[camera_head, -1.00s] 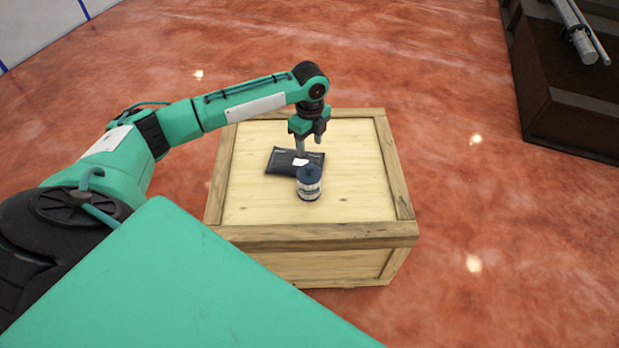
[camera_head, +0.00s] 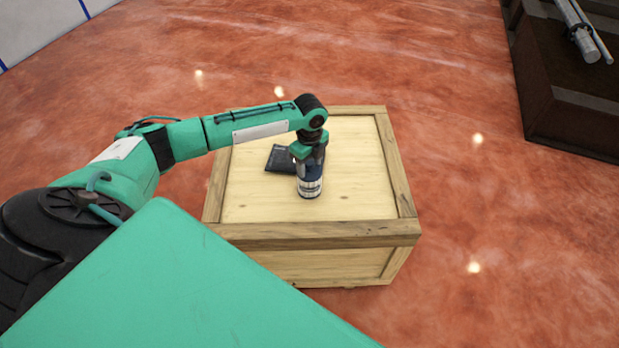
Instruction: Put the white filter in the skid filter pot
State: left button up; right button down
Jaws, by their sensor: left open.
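A white filter (camera_head: 310,187) with a dark blue top stands upright on a wooden crate (camera_head: 345,236). My left gripper (camera_head: 309,167) points down right at the filter's top and is open. Its fingers hide part of the dark top; I cannot tell whether they touch it. The skid is perhaps the dark brown structure (camera_head: 570,105) at the upper right; no filter pot can be made out. My right gripper is not in view.
A black flat pouch (camera_head: 281,159) lies on the crate just behind the filter, partly hidden by my gripper. A grey pipe (camera_head: 584,38) lies on the brown structure. The reddish floor around the crate is clear.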

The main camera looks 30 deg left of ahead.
pick_arm(q)
grip_shut()
